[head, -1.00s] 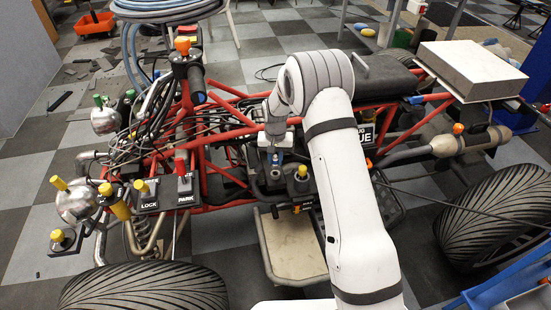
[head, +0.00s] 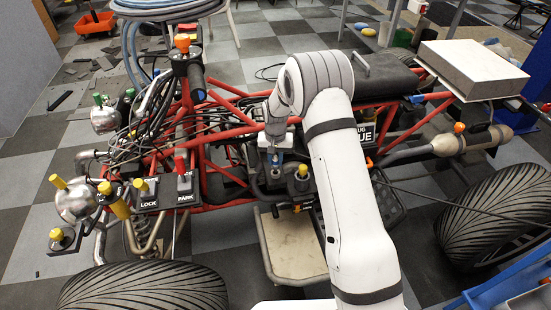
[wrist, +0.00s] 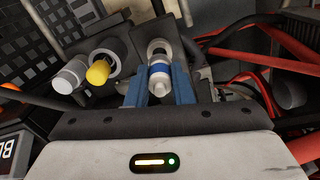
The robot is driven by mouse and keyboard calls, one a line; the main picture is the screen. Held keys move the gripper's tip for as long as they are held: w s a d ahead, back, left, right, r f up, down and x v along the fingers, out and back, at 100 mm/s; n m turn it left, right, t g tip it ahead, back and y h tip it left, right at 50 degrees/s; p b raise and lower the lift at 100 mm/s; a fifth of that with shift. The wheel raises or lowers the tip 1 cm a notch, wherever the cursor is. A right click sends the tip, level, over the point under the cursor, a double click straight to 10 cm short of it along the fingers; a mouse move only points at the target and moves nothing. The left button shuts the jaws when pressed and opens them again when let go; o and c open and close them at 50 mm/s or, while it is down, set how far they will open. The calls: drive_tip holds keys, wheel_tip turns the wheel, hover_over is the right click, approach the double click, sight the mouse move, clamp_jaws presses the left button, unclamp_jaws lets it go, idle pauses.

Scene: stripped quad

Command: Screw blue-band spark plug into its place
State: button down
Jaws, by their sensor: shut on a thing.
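The blue-band spark plug (wrist: 160,82) is white with a blue band and shows in the wrist view between the two blue fingers of my gripper (wrist: 160,92). My gripper is shut on it. Its far end lines up with a round pale metallic seat (wrist: 158,47) on a dark block; I cannot tell how deep it sits. In the head view my gripper (head: 275,160) points down at the engine in the middle of the red frame, and the plug is too small there to make out clearly.
A yellow-topped knob (wrist: 97,73) and a white-capped cylinder (wrist: 70,76) stand left of my gripper. Red frame tubes (wrist: 260,57) and dark hoses run close on the right. In the head view, a yellow knob (head: 302,170) stands just right of my gripper.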

drive_tip(key=shift+f+b, duration=0.85)
drive_tip(key=shift+f, duration=0.6)
drive_tip(key=c, duration=1.2)
unclamp_jaws()
drive_tip(key=shift+r+p, duration=0.6)
drive_tip(key=shift+r, duration=3.35)
